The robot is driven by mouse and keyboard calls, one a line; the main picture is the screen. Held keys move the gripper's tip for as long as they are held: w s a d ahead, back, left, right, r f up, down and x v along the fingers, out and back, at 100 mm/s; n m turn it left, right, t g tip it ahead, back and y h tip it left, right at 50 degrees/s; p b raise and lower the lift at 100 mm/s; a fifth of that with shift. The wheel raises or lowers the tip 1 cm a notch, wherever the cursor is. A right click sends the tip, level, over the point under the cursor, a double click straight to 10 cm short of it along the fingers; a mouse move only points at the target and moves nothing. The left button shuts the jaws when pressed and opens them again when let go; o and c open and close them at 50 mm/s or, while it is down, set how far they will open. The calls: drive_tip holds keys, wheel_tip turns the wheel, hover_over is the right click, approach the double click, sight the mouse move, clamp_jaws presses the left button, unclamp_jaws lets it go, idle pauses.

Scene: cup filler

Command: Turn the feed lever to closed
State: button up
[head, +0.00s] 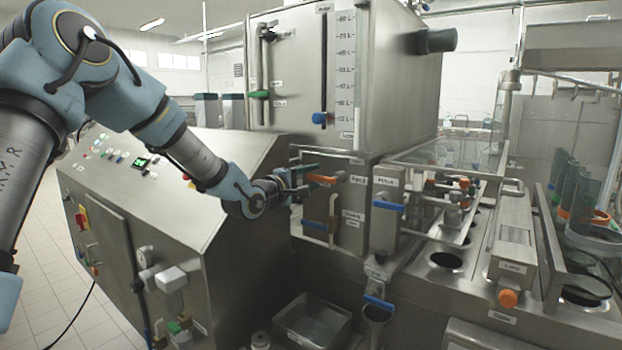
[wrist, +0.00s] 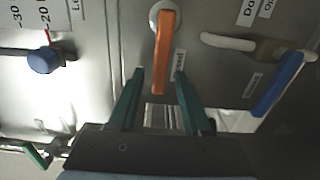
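An orange lever handle (head: 322,179) sits on the steel front of the filler, below the tank; I take it as the feed lever, though the small label beside it is hard to read. In the wrist view the orange handle (wrist: 161,50) hangs down from a round pivot, beside a label ending in "sed". My gripper (head: 298,183) is at the handle. In the wrist view its two green fingers (wrist: 158,74) are open, one on each side of the handle's lower end, with a visible gap on both sides. Neither finger appears to touch it.
A blue gauge knob (head: 319,118) is above. A sloped control cabinet (head: 170,190) stands left, under my arm.

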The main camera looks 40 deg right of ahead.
drive_tip(key=shift+a, duration=0.15)
drive_tip(key=shift+a, duration=0.3)
drive_tip(key=b+v, duration=0.3)
drive_tip(key=v, duration=0.7)
drive_tip(key=shift+s, duration=0.1)
